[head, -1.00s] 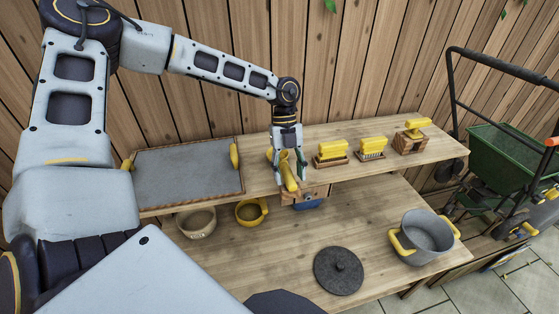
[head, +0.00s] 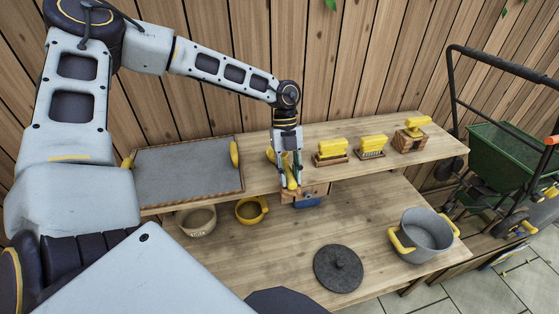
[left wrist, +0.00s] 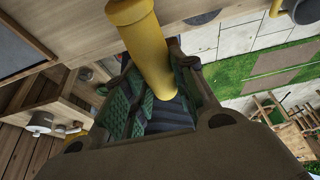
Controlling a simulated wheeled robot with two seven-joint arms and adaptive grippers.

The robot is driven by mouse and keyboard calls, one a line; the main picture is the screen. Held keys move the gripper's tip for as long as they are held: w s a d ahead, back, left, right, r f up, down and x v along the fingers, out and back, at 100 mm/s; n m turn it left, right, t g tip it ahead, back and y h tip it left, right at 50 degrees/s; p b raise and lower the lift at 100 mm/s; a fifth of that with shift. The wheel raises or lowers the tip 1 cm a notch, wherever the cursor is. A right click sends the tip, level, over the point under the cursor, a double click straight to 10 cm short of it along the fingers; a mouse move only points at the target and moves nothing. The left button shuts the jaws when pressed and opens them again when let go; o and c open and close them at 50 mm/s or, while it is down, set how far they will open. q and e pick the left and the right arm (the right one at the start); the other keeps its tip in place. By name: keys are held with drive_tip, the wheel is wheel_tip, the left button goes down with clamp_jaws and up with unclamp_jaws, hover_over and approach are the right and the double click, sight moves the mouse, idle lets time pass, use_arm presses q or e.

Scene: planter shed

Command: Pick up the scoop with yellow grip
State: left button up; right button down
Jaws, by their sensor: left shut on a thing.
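The scoop's yellow grip (head: 292,181) shows at the front edge of the upper shelf in the head view, partly covered by my fingers. My left gripper (head: 288,178) points down and is shut on this grip. In the left wrist view the yellow grip (left wrist: 150,52) is a thick cylinder running between the green-padded fingers (left wrist: 158,100). The rest of the scoop is hidden or cannot be made out. My right gripper is not in view.
A grey tray (head: 186,192) with yellow handles lies left on the upper shelf (head: 340,180). Yellow-topped brushes (head: 331,148) stand right. A wooden piece with blue (head: 307,201) is just beside the gripper. A grey pot (head: 427,233), dark lid (head: 338,268) and yellow cup (head: 251,210) are below.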

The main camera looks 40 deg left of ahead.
use_arm(q)
clamp_jaws()
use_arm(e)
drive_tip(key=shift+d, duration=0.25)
use_arm(q)
drive_tip(key=shift+r, duration=0.15)
